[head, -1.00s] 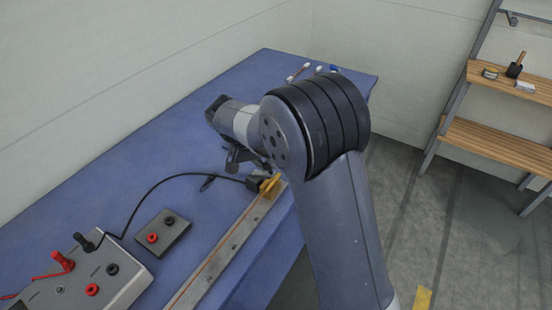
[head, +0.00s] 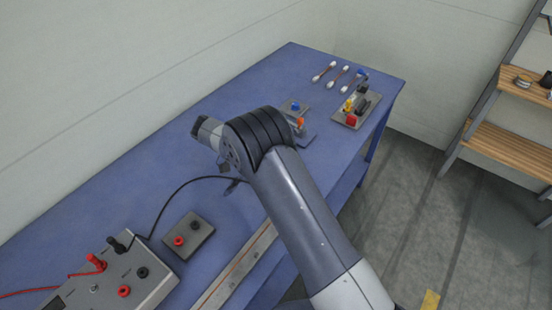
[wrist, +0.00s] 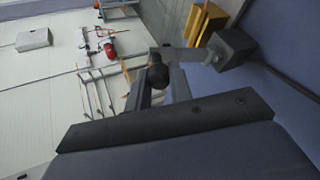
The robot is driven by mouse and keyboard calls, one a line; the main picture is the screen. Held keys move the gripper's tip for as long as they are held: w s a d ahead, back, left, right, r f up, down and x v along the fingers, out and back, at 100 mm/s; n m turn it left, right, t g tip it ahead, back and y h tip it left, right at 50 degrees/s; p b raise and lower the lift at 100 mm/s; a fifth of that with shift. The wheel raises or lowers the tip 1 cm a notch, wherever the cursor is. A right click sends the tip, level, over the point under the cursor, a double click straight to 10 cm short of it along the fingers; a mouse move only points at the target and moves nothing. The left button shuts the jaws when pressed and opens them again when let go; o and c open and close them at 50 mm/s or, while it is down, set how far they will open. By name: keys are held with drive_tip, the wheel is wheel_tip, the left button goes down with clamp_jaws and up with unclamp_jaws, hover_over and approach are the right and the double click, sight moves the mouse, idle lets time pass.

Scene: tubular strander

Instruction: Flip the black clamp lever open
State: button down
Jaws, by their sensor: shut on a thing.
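In the wrist view my gripper (wrist: 155,88) shows as grey fingers closed around a dark rounded piece, which looks like the end of the black clamp lever (wrist: 157,75). The fingers hide most of the lever, so its angle is hard to tell. The dark clamp block (wrist: 232,46) with a black cable sits just to the right, beside a yellow piece (wrist: 205,18). In the head view my arm hides the clamp and lever. Only a small dark part of my gripper (head: 225,168) shows below the wrist there.
A long metal bar (head: 238,268) lies along the bench's front edge. A grey meter box (head: 125,280) with red and black plugs and a small socket plate (head: 188,236) stand at the left. A tray (head: 340,115) holds coloured parts at the far right. The back-left bench is clear.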

drive_tip(key=shift+w+a+f+h+p, duration=0.1)
drive_tip(key=shift+a+h+p, duration=0.1)
drive_tip(key=shift+h+p, duration=0.2)
idle(0.3)
drive_tip(key=c, duration=1.3)
unclamp_jaws()
drive_tip(key=shift+o, duration=0.2)
